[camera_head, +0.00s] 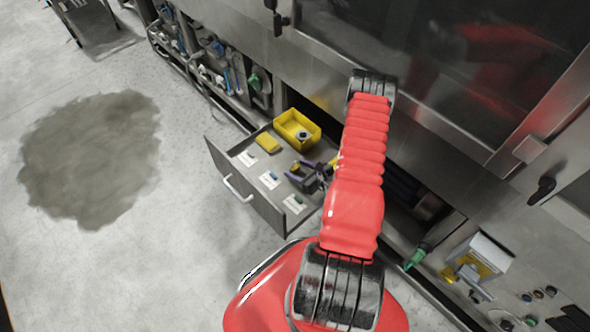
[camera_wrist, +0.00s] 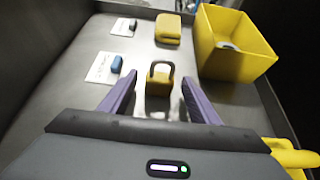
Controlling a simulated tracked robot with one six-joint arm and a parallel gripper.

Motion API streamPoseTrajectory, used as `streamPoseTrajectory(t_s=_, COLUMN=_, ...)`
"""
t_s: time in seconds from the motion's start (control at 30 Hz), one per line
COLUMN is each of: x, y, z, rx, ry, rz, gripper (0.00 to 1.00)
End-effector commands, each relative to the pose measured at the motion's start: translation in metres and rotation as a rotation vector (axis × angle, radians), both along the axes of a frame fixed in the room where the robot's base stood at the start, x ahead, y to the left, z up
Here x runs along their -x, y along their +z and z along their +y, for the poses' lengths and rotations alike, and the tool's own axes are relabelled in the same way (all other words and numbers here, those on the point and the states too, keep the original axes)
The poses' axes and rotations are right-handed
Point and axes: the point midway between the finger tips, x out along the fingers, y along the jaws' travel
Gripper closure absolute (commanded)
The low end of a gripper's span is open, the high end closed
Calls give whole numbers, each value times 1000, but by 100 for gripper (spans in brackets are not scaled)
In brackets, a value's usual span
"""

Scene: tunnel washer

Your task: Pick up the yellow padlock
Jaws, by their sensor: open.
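The padlock (camera_wrist: 158,84), with a yellow body and a dark shackle, sits on the grey drawer floor in the wrist view. Its shackle side faces up in the picture. My gripper (camera_wrist: 159,90) is open, with one purple finger to the left and one to the right of the padlock. A gap shows between each finger and the padlock, so nothing is held. In the head view my gripper (camera_head: 309,176) is over the open drawer, and the padlock is hard to make out beside it.
A yellow open bin (camera_wrist: 236,42) stands right of the padlock, and a yellow block (camera_wrist: 168,28) lies behind it. White cards with small blue (camera_wrist: 116,64) and dark (camera_wrist: 132,24) items lie left. The drawer (camera_head: 245,187) has raised walls.

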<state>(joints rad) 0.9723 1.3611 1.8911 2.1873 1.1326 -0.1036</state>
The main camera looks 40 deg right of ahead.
Motion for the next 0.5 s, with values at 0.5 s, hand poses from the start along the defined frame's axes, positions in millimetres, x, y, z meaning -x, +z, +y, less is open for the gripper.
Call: streamPoseTrajectory(t_s=0.5, x=0, y=0, z=0, rx=-1, ry=0, rz=0, gripper=50)
